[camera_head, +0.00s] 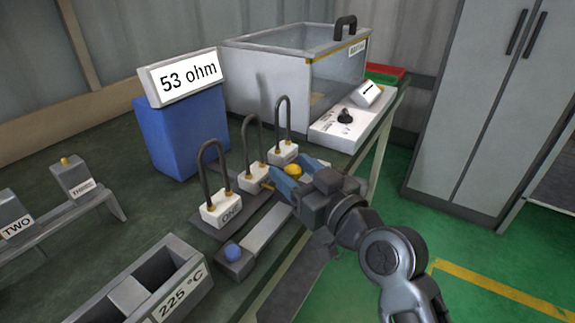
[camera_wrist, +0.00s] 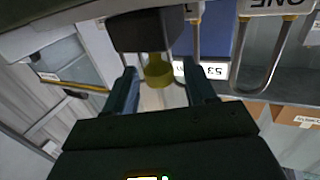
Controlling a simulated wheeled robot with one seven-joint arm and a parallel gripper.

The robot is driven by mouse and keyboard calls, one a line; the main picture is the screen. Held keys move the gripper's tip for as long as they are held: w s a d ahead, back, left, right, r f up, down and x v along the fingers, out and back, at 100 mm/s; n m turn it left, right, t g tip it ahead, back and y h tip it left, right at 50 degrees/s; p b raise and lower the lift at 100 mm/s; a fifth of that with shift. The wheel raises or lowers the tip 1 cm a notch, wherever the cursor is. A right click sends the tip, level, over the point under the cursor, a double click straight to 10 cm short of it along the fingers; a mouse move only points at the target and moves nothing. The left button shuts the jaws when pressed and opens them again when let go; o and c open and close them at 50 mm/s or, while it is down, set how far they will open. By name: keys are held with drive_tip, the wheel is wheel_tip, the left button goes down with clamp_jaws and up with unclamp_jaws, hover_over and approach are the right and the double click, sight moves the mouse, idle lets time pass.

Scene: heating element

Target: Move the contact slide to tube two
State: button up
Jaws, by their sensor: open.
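Three dark U-shaped tubes stand in a row on white bases in the head view. The nearest, tube one (camera_head: 221,209), is labelled ONE; the middle tube (camera_head: 252,177) and far tube (camera_head: 284,152) have unreadable labels. The contact slide's yellow knob (camera_head: 292,169) is beside the middle and far tubes; in the wrist view, the knob (camera_wrist: 158,73) sticks out of a dark block (camera_wrist: 148,30). My gripper (camera_head: 298,176) is open, its blue fingers on either side of the knob. The wrist view shows gaps between the knob and both fingers.
A blue box (camera_head: 185,130) carries a 53 ohm display (camera_head: 187,77). A glass-sided tank (camera_head: 290,75) stands behind. A 225 °C tray (camera_head: 150,280) and a small rack (camera_head: 60,220) are at left.

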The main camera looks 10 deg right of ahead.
sight(297, 174)
drive_tip(key=shift+v, duration=2.55)
drive_tip(key=s+d+f+m+h+p, duration=0.25)
drive_tip(key=s+d+f, duration=0.2)
drive_tip(key=s, duration=0.45)
drive_tip(key=s+d+f+m+h+p, duration=0.15)
drive_tip(key=s+d+f+h, duration=0.3)
drive_tip(key=s, duration=0.45)
drive_tip(key=s+d+r+m+h+p, duration=0.1)
drive_tip(key=s+r, duration=0.3)
drive_tip(key=s, duration=0.7)
drive_tip(key=s+d+r+m+h+p, duration=0.1)
drive_tip(key=s+d+r+p, duration=0.1)
drive_tip(key=s, duration=0.8)
wheel_tip(297, 174, up, 3)
drive_tip(key=shift+s+d+f+g+p, duration=0.1)
drive_tip(key=shift+s+d+g+p, duration=0.3)
drive_tip(key=shift+d, duration=0.15)
drive_tip(key=shift+c, duration=0.5)
